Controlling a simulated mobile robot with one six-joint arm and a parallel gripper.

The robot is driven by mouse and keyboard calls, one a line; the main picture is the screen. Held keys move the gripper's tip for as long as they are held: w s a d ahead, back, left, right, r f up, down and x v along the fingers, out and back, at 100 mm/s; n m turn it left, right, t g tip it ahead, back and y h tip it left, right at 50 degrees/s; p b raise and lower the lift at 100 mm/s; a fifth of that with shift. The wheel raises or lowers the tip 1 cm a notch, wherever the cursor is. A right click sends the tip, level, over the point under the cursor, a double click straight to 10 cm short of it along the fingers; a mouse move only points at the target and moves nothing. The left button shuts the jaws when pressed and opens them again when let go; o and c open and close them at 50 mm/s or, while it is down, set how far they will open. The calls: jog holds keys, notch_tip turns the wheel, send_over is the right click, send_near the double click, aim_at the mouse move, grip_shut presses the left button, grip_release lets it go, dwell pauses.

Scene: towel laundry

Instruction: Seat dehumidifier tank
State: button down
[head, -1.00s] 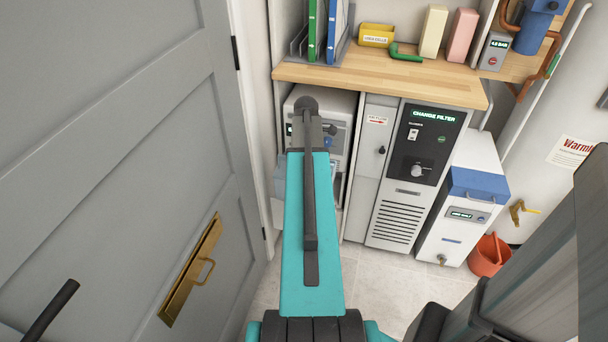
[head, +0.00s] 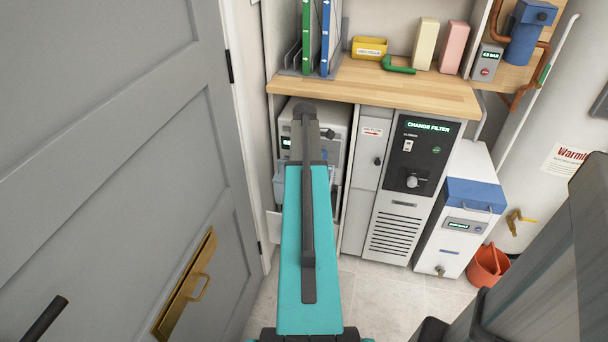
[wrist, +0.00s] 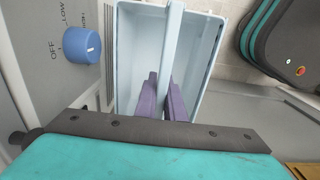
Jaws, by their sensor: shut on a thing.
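The light blue dehumidifier tank (wrist: 140,50) is an open box with a bar handle (wrist: 172,45) across its middle. My gripper (wrist: 162,92) has its purple fingers shut on this handle in the wrist view. The tank looks empty. The dehumidifier (wrist: 40,60) is the grey-white body at the left of the wrist view, with a blue knob (wrist: 82,45) marked OFF and LOW. In the head view the dehumidifier (head: 333,113) stands under the counter. The tank's edge (head: 280,184) shows beside my arm, in front of the machine's lower part. My arm hides the gripper and most of the tank there, so I cannot tell how far in it sits.
A grey door (head: 130,130) stands close on the left. A tall cabinet with a black panel (head: 420,160), a blue-lidded white unit (head: 460,215) and a red bucket (head: 488,265) stand to the right. The wooden counter (head: 380,88) overhangs the machines. The floor (head: 375,300) in front is clear.

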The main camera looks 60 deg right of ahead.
notch_tip(320, 180, down, 17)
jog(key=b, duration=0.5)
dwell(6.7)
